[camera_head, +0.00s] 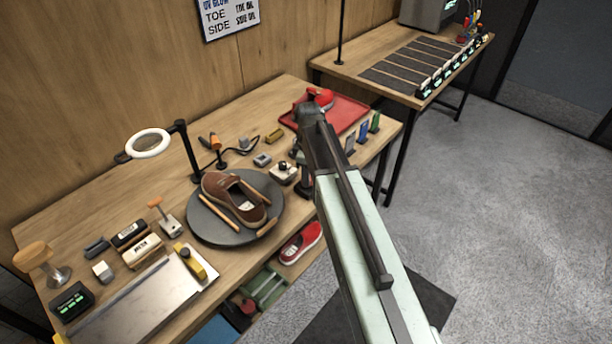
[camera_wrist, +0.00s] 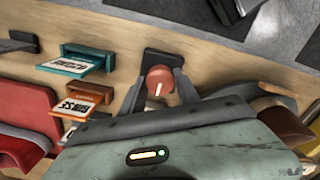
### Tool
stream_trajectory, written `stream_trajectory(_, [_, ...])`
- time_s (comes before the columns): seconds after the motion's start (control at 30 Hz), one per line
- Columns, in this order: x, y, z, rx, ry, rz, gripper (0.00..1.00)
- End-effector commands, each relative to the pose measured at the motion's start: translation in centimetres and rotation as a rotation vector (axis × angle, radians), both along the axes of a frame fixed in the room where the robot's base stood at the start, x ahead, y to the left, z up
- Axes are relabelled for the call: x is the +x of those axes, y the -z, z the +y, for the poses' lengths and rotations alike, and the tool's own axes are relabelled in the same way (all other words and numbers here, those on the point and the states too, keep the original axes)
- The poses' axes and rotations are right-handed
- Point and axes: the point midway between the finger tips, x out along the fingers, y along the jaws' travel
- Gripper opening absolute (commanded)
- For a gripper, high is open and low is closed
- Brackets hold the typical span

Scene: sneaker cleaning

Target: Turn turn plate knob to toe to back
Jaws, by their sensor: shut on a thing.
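The turn plate (camera_head: 205,228) is a dark round disc on the workbench with a brown sneaker (camera_head: 250,211) lying on it between wooden bars. In the wrist view a round red knob (camera_wrist: 159,76) with a white pointer line stands on a dark base at the bench edge. My gripper (camera_wrist: 160,88) has one dark finger on each side of the knob and is shut on it. The pointer runs toward the bottom of the wrist view. In the head view my gripper (camera_head: 303,182) reaches down right of the plate; the knob is hidden there.
A red tray (camera_head: 350,112) lies at the back right of the bench. Coloured card holders (camera_head: 363,132) stand beside it. A ring lamp (camera_head: 148,143) stands behind the plate. Brushes and a metal sheet (camera_head: 135,308) lie on the left. A red shoe (camera_head: 300,243) sits below the front edge.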

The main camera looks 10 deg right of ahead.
Motion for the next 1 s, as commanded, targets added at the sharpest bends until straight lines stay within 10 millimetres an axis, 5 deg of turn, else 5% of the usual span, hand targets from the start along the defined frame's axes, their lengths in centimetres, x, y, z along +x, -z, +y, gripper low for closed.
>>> stream_trajectory(0.37, [-0.2,0.0,0.3,0.006,-0.006,0.005,0.00])
stream_trajectory(0.4, [-0.2,0.0,0.3,0.006,-0.006,0.005,0.40])
stream_trajectory(0.5, [-0.2,0.0,0.3,0.005,-0.006,0.004,0.59])
stream_trajectory(0.83, [-0.1,-0.2,0.1,0.002,-0.004,0.002,0.59])
stream_trajectory(1.0, [-0.1,-2.1,0.1,0.002,-0.004,0.002,0.59])
